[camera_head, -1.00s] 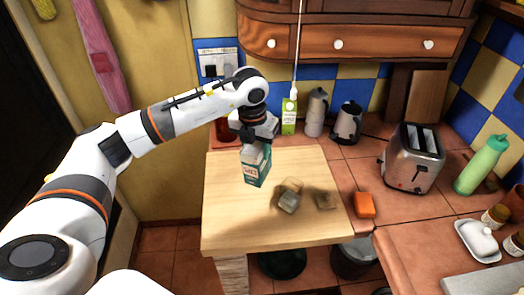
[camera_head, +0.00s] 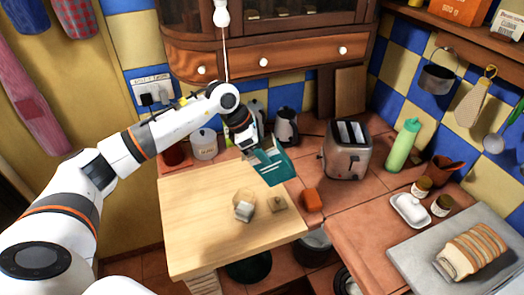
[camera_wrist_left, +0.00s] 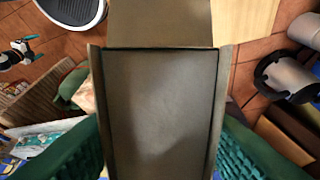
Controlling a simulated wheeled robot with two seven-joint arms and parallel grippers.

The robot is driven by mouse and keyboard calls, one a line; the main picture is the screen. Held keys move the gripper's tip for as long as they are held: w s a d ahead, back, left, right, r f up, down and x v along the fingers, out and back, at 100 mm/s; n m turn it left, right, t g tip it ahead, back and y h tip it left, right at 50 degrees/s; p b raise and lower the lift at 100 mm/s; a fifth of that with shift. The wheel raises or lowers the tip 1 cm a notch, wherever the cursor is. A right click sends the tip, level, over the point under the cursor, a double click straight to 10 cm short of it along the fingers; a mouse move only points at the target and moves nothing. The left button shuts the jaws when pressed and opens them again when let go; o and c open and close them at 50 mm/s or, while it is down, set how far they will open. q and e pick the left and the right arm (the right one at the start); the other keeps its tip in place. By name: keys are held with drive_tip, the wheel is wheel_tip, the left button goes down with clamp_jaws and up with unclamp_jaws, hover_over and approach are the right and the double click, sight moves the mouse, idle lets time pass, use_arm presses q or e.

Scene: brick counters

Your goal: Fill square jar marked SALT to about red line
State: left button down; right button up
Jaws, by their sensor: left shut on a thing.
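My left gripper (camera_head: 252,148) is shut on a teal and white carton (camera_head: 278,170), which also fills the middle of the left wrist view (camera_wrist_left: 160,100). The carton is lifted and strongly tilted, its teal part towards the right. Below and left of it, a small square glass jar (camera_head: 243,210) stands on the pale wooden board (camera_head: 200,230). A small flat brownish piece (camera_head: 278,204), perhaps the lid, lies right of the jar. The jar's marking, red line and fill level are too small to read. No falling salt is visible. My right gripper is out of view.
An orange block (camera_head: 312,199) lies just right of the board. A toaster (camera_head: 347,150), kettle (camera_head: 286,127) and white canister (camera_head: 205,145) stand behind. A green bottle (camera_head: 403,145), butter dish (camera_head: 411,210) and sliced bread (camera_head: 473,252) are at the right. The board's front is clear.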

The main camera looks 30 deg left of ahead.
sight(257, 164)
use_arm(q)
drive_tip(key=shift+s+a+f+t+h+b, duration=0.15)
drive_tip(key=shift+f+t+h+b, duration=0.5)
drive_tip(key=shift+b, duration=1.2)
drive_tip(key=shift+a+f+t+h+b, duration=0.2)
drive_tip(key=shift+f+h+b, duration=0.55)
drive_tip(key=shift+f+b, duration=0.8)
drive_tip(key=h+b, duration=0.1)
drive_tip(key=b, duration=0.2)
drive_tip(key=f+t+b, duration=0.1)
drive_tip(key=b, duration=0.3)
drive_tip(key=shift+s+a+h, duration=0.15)
drive_tip(key=shift+a+h, duration=0.05)
drive_tip(key=shift+h, duration=0.2)
drive_tip(key=shift+a+t+b, duration=0.1)
drive_tip(key=shift+t+b, duration=0.15)
drive_tip(key=shift+b, duration=0.6)
drive_tip(key=shift+r, duration=0.1)
drive_tip(key=shift+s, duration=0.1)
